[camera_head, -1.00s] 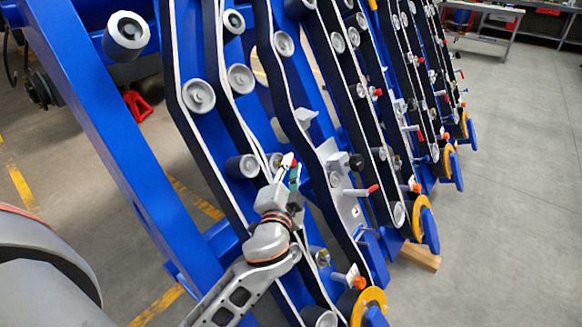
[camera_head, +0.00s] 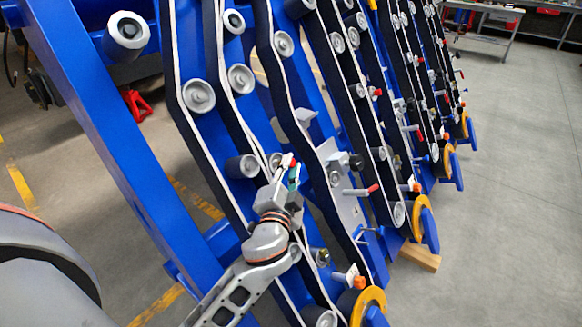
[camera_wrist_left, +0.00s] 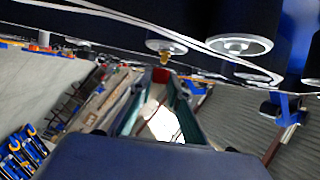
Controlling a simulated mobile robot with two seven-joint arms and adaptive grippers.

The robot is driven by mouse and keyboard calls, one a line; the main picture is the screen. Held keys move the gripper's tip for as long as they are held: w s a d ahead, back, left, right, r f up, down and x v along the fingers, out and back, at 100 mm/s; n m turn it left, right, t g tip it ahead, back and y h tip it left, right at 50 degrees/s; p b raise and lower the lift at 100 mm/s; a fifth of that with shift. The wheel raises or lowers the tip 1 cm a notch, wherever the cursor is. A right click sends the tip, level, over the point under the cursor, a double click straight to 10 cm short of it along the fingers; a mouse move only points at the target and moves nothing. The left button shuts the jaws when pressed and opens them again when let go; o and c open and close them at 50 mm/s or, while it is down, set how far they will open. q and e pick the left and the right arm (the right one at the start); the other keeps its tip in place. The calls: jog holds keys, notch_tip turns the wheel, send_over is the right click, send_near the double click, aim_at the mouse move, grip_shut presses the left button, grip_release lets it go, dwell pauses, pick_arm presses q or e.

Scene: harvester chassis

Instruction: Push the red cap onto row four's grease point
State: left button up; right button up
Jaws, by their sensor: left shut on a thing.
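My left gripper (camera_head: 288,176) reaches up among the blue row units from the bottom of the head view. Its fingers are shut on the small red cap (camera_wrist_left: 161,75), which sits between the fingertips (camera_wrist_left: 160,82) in the left wrist view. A brass grease point (camera_wrist_left: 167,58) sticks out just beyond the cap, below a grey roller. The cap is at or very near its tip; I cannot tell whether they touch. In the head view the fingers mostly hide the cap and the grease point is not clear. My right gripper is not in view.
Black belts and grey rollers (camera_head: 241,166) surround the gripper closely. A grey bracket with a red-tipped handle (camera_head: 373,188) is to its right. A blue frame beam (camera_head: 125,150) slants down on the left. Open floor (camera_head: 510,200) lies at right.

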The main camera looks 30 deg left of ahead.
pick_arm(q)
jog(key=shift+w+a+f, duration=0.1)
jog(key=shift+a+f, duration=0.45)
jog(key=shift+a, duration=0.3)
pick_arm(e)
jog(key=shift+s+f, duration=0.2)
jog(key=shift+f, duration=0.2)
pick_arm(q)
jog(key=o, duration=0.8)
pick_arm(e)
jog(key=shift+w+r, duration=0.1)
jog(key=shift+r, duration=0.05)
pick_arm(q)
jog(key=v, duration=1.2)
